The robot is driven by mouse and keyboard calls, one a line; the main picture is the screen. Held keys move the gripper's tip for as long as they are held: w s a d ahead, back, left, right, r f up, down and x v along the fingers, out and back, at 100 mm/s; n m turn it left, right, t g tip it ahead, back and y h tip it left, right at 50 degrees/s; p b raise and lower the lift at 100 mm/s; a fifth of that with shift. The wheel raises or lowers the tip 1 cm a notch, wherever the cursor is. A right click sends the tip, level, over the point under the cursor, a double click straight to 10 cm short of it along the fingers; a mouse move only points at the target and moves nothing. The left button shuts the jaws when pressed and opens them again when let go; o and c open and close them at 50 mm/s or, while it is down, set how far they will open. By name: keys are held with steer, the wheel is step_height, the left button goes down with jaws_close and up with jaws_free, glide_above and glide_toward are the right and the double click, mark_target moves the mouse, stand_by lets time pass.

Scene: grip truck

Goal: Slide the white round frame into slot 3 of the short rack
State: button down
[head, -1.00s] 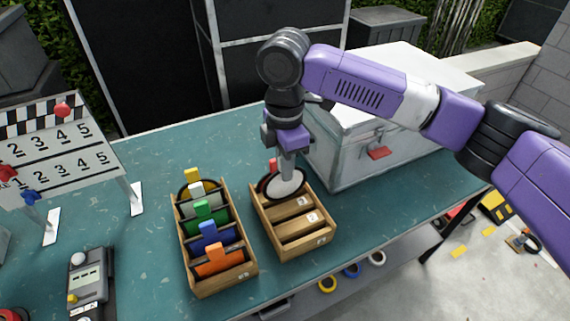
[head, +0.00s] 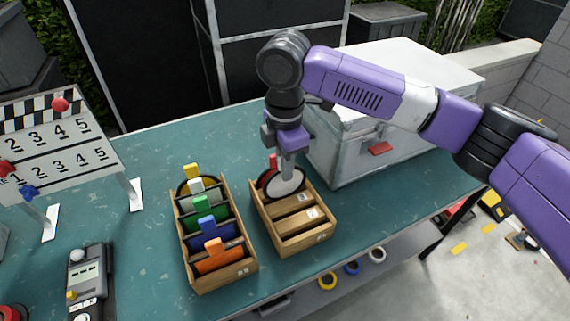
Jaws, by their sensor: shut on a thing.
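The white round frame (head: 287,183) is upright in the back part of the short rack (head: 303,247), the right one of two wooden racks. My gripper (head: 287,172) is shut on the top of this frame from above. A red-tabbed round frame (head: 266,178) stands just behind and left of it, partly hidden by my gripper and the white frame. The front part of the short rack shows empty slots with small white labels, too small to read surely. I cannot tell which slot the white frame is over or how deep it sits.
The long rack (head: 221,281) to the left holds several frames with yellow, white, green, blue and orange tabs. A large white case (head: 390,155) stands close behind and right of the short rack. A numbered board (head: 62,150) and a grey handheld device (head: 90,283) are at left.

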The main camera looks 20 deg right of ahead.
mark_target(285, 197)
steer(key=shift+f, duration=0.3)
steer(key=shift+f, duration=0.3)
steer(key=shift+f+b, duration=0.5)
steer(key=shift+f, duration=0.2)
steer(key=shift+f, duration=0.35)
steer(key=shift+f+b, duration=0.3)
steer(key=c, duration=1.4)
jaws_free()
steer(key=shift+r, duration=3.9)
